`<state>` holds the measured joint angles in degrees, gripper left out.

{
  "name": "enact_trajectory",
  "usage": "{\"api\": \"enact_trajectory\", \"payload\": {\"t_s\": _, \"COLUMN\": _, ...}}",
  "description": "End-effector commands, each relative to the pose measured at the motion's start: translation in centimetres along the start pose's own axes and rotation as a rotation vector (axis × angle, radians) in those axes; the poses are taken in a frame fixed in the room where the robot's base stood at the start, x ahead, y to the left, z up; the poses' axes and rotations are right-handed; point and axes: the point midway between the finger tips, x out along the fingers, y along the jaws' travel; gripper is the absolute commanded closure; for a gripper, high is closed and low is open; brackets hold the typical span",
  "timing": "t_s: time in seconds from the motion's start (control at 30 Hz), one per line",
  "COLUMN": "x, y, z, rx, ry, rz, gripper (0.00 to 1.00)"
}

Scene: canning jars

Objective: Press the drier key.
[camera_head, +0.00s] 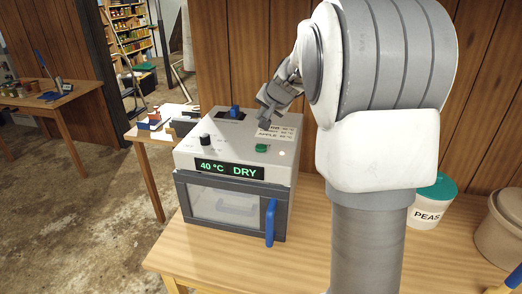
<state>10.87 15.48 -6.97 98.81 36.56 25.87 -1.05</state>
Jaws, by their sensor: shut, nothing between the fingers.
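The drier (236,165) is a pale box with a dark front on the wooden table. Its display (229,170) reads "40 °C DRY" in green. A small green key (261,148) is on its sloping top panel, right of centre. My gripper (264,123) is shut and empty, fingers pointing down, above the rear right of the top panel. In the picture it is a little above the green key, apart from it. It partly hides a printed label (283,131) with temperature lines.
The panel also has a black knob (205,139), a blue control (235,112) in a dark slot and a small pale light (282,153). A blue handle (270,222) is on the door. A "PEAS" tub (427,214) and a tan container (502,232) stand right of my arm.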

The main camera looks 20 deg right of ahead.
Motion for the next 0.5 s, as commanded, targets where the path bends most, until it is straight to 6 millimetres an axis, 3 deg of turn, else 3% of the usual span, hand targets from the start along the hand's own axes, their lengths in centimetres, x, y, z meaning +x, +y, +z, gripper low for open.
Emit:
{"api": "enact_trajectory", "payload": {"t_s": 0.3, "x": 3.7, "y": 2.7, "z": 2.7, "rx": 0.000, "ry": 0.000, "rz": 0.001, "gripper": 1.00}}
{"api": "enact_trajectory", "payload": {"t_s": 0.5, "x": 4.8, "y": 3.5, "z": 3.5, "rx": -0.001, "ry": 0.000, "rz": 0.000, "gripper": 1.00}}
